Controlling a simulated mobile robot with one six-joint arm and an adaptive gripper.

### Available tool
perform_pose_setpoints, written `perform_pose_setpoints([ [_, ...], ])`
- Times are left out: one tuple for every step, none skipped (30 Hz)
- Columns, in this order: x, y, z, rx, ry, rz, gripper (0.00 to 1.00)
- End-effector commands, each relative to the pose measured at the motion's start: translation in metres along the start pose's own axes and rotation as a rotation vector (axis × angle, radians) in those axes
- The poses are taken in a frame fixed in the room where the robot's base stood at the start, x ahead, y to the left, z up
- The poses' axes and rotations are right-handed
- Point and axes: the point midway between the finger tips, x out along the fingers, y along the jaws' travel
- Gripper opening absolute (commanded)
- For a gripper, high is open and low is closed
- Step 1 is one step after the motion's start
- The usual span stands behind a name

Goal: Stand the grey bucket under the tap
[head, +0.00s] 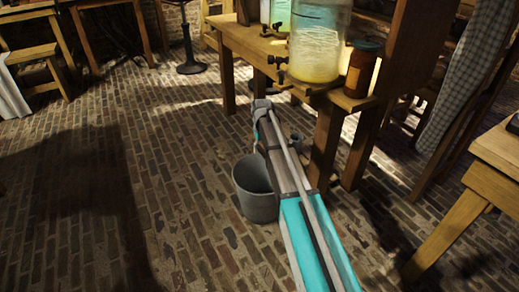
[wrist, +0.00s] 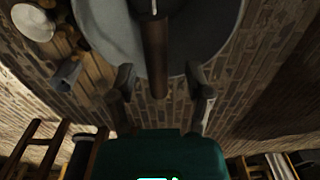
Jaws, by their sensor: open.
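The grey bucket (head: 254,203) stands upright on the brick floor, left of the bench, with my arm hiding its right side. It also fills the top of the wrist view (wrist: 88,22), its round opening facing the camera. A brown wooden bar (wrist: 155,62), seemingly the bucket's handle grip, crosses the opening. My gripper (wrist: 164,88) is open, one finger on each side of the bar, with gaps showing; I cannot tell how deep the bar lies between them. A tap (head: 279,75) sticks out low on the large glass jar (head: 318,45).
The jar stands on a wooden bench (head: 240,40) with a brown lidded jar (head: 361,70) at its end. The bench legs (head: 325,145) stand right of the bucket. A wooden table (head: 495,150) is at the right edge. The floor left of the bucket is clear.

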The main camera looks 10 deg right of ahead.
Motion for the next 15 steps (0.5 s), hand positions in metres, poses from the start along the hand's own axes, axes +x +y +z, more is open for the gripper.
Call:
perform_pose_setpoints([
  [-0.009,0.0,0.0,0.0,0.0,0.0,0.65],
  [-0.011,0.0,0.0,0.0,0.0,0.0,0.65],
  [-0.014,0.0,0.0,0.0,0.0,0.0,0.65],
  [-0.017,0.0,0.0,0.0,0.0,0.0,0.65],
  [-0.019,0.0,0.0,0.0,0.0,0.0,0.65],
  [-0.022,0.0,0.0,0.0,0.0,0.0,0.65],
  [-0.025,0.0,0.0,0.0,0.0,0.0,0.65],
  [-0.027,0.0,0.0,0.0,0.0,0.0,0.65],
  [-0.03,0.0,0.0,0.0,0.0,0.0,0.65],
  [-0.032,0.0,0.0,0.0,0.0,0.0,0.65],
  [-0.034,0.0,0.0,0.0,0.0,0.0,0.65],
  [-0.036,0.0,0.0,0.0,0.0,0.0,0.65],
  [-0.038,0.0,0.0,0.0,0.0,0.0,0.65],
  [-0.039,0.0,0.0,0.0,0.0,0.0,0.65],
  [-0.041,0.0,0.0,0.0,0.0,0.0,0.65],
])
